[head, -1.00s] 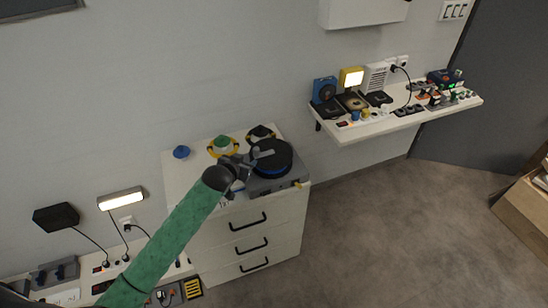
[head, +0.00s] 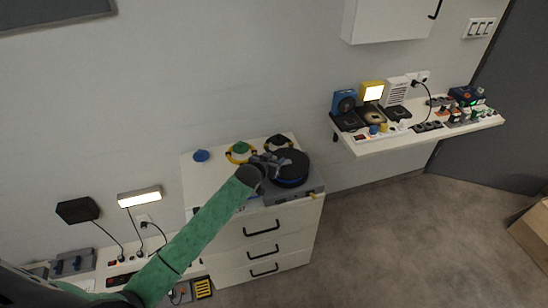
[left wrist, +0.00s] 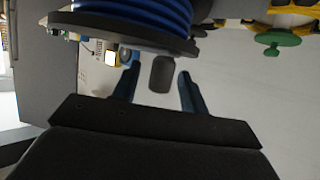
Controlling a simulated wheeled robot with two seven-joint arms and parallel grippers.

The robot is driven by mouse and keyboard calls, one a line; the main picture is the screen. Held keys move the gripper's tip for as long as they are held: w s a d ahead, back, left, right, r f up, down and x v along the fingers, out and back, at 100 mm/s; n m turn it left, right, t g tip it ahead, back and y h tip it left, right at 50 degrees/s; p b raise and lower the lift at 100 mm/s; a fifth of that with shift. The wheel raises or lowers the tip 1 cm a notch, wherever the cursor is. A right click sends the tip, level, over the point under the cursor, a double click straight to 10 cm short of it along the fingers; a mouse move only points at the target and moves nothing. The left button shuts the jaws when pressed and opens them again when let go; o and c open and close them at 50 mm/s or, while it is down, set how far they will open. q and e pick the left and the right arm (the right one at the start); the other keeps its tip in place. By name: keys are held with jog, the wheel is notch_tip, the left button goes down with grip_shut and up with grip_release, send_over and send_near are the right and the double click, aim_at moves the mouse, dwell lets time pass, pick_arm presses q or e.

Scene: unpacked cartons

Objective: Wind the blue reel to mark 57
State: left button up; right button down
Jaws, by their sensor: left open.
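The blue reel (head: 290,182) sits on a grey base (head: 300,191) on top of the white drawer cabinet, with a black disc as its upper face. In the left wrist view its blue windings (left wrist: 133,12) and a black flange show close at the top. My left gripper (head: 272,163) reaches over from the left, beside the reel's left side. In the left wrist view its two fingers (left wrist: 157,80) are apart, with a dark rounded piece, perhaps a crank handle, showing between them. I cannot tell whether they touch it. No mark number is readable. My right gripper is not in view.
A green knob (head: 240,148) with a yellow ring, a black knob (head: 278,142) and a blue knob (head: 201,156) stand behind on the cabinet top. A wall shelf (head: 380,141) with several devices is at the right. An open box (head: 532,228) stands on the floor.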

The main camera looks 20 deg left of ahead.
pick_arm(q)
jog(key=shift+w, duration=0.1)
grip_shut()
dwell(0.4)
